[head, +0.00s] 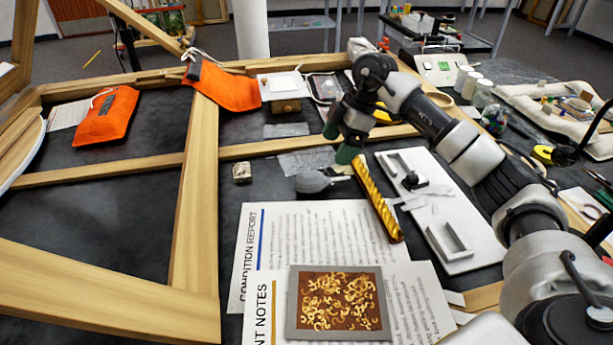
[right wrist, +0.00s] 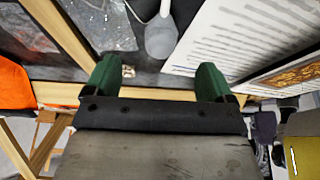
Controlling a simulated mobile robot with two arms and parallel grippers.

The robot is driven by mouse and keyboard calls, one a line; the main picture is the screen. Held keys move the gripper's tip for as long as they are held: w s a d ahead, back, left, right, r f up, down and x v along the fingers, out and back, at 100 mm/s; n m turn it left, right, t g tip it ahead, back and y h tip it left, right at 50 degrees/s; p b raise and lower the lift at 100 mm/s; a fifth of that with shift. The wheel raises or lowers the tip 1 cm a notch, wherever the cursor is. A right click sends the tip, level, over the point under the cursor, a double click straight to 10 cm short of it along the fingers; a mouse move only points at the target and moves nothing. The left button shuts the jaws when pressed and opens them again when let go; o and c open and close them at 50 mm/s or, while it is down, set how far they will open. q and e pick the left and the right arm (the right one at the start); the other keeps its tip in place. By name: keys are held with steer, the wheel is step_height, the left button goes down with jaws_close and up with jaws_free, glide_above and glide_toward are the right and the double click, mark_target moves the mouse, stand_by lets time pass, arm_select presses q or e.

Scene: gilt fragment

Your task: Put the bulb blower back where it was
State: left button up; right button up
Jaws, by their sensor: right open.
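The bulb blower (head: 312,182) is a dark grey bulb lying on its side on the dark table, its narrow end towards the right. It also shows in the right wrist view (right wrist: 160,42), bulb towards the gripper, centred sideways between the fingers but beyond their tips. My right gripper (head: 340,143), with green fingers, is open and empty above and just behind the blower, apart from it. The open fingers also show in the right wrist view (right wrist: 158,78). My left gripper is not in view.
A gilt twisted rod (head: 378,200) lies right of the blower, beside a white board with raised holders (head: 462,262). Printed sheets (head: 310,220) and a tray of gilt fragments (head: 290,318) are in front. A small block (head: 242,172) is left. A wooden frame (head: 196,200) spans the left side.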

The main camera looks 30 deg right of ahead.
mark_target(322, 174)
steer(key=x, duration=0.4)
steer(key=shift+s, duration=0.25)
steer(key=shift+w+a+f, duration=0.2)
steer(key=shift+f, duration=0.35)
steer(key=x, duration=0.4)
steer(key=shift+a+f, duration=0.15)
steer(key=shift+f, duration=0.1)
steer(key=shift+r, duration=0.1)
steer(key=c, duration=1.1)
